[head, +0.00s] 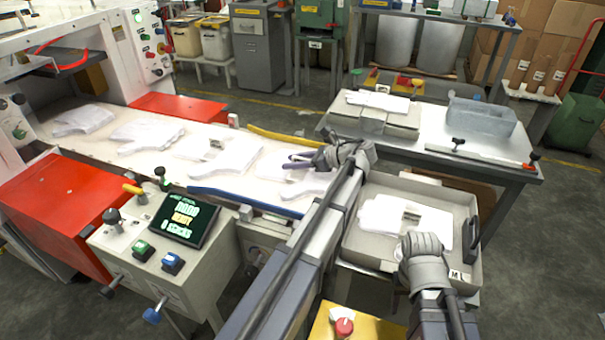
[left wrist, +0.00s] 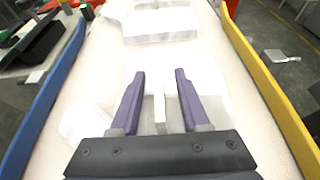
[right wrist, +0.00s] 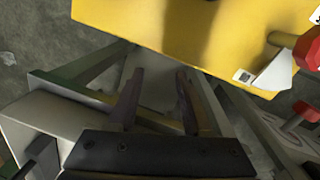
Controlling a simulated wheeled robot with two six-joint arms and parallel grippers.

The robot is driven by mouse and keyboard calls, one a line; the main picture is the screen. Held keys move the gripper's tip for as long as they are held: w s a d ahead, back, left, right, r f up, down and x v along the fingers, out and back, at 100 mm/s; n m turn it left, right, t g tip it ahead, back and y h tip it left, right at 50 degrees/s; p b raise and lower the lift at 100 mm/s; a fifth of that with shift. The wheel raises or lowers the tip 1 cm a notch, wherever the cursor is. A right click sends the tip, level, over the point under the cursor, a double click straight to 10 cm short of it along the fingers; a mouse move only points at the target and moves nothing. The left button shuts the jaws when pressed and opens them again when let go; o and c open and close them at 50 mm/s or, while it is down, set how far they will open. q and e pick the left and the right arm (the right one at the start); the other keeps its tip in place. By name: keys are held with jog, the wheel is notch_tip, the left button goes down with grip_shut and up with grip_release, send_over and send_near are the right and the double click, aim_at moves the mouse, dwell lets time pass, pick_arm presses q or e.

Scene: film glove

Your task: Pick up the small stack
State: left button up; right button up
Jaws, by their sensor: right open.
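Several flat white glove stacks lie along the pale conveyor belt (head: 185,165); one with a small label (head: 225,155) lies left of my left gripper. Another white stack (head: 312,186) lies at the belt's near right end, partly hidden by my left arm. My left gripper (head: 303,160) is over this end stack; in the left wrist view its fingers (left wrist: 158,75) are apart, with white glove material below and between them. Contact cannot be told. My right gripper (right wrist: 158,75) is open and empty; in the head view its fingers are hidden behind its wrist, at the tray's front.
A grey tray (head: 377,185) at right holds a white stack (head: 412,214). A blue rail (head: 240,200) and a yellow rail (head: 285,136) edge the belt. A yellow box with a red button (head: 344,326) stands in front. A metal table (head: 460,135) holds a clear bin (head: 480,118).

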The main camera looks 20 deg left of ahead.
pick_arm(q)
grip_shut()
dwell(0.3)
dwell(0.4)
notch_tip(320, 180, up, 10)
jog(key=p, duration=1)
jog(key=shift+r, duration=0.1)
